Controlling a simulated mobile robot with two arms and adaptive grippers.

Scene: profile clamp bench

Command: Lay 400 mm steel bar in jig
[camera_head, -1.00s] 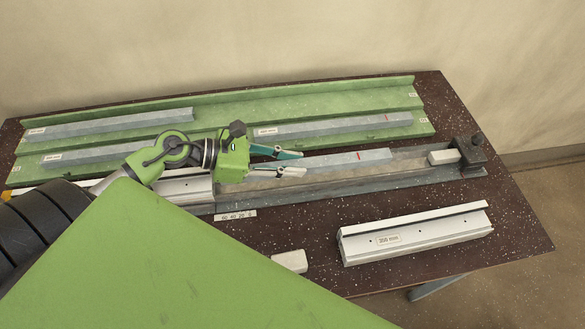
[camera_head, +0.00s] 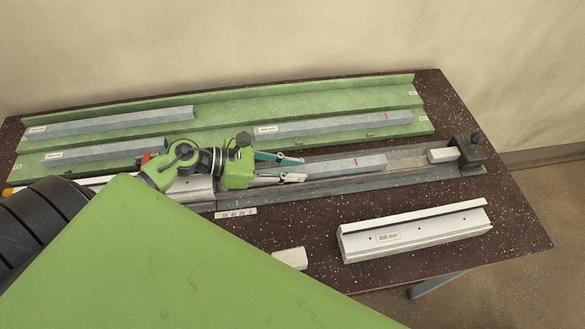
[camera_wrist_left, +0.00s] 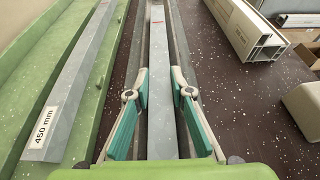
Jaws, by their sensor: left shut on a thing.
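In the left wrist view the bar (camera_wrist_left: 160,50) runs lengthwise between the fingertips (camera_wrist_left: 161,82). Its length label is not visible. The bar lies along and over the grey jig channel (camera_head: 415,176), lined up with it. I cannot tell whether it touches the channel floor. At the jig's right end are a pale block (camera_head: 443,155) and a dark end stop (camera_head: 468,153), apart from the bar. My right gripper is not in view.
Behind the jig, a green rack (camera_head: 300,98) holds several grey bars; one bar (camera_wrist_left: 75,80) reads 450 mm. A scale strip (camera_head: 236,214) sits by the jig.

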